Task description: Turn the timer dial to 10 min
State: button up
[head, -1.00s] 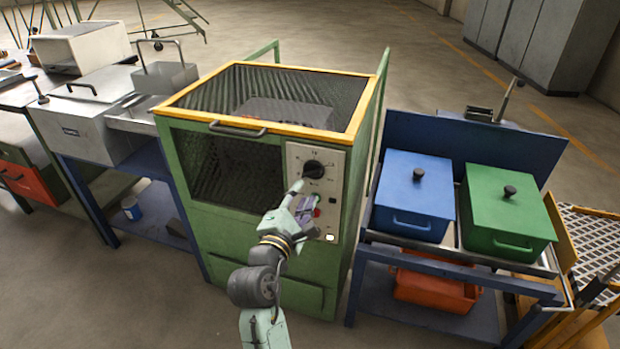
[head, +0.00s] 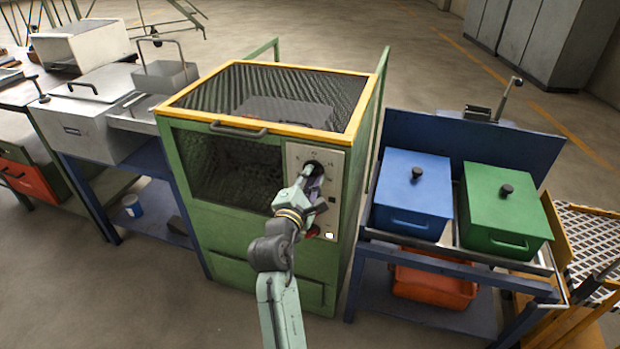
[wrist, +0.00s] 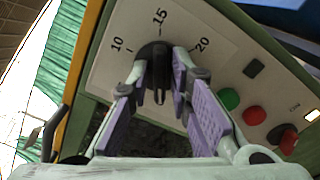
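The black timer dial (head: 314,167) is on the pale control panel of the green furnace, partly hidden by my gripper (head: 307,180) in the head view. In the wrist view the dial (wrist: 155,60) shows between the two fingertips of my gripper (wrist: 160,72), with the marks 10, 15 and 20 around its upper side. The purple-padded fingers are spread, one on each side of the dial. I cannot tell whether the fingertips touch it. Which mark the dial points to is not clear.
The furnace (head: 240,272) has a yellow-edged top. A blue box (head: 412,195) and a green box (head: 505,215) stand on a bench to its right.

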grip_shut()
jog(key=shift+m, duration=0.3)
jog(key=m+b, duration=0.4)
jog(key=m, duration=0.3)
jog(key=m+b, duration=0.4)
jog(key=m, duration=0.4)
jog(key=m+b, duration=0.4)
jog(key=m, duration=0.4)
jog(key=shift+a+f, duration=0.2)
jog(key=shift+f, duration=0.15)
jog(key=shift+b, duration=0.3)
jog(key=shift+o, duration=1.8)
grip_release()
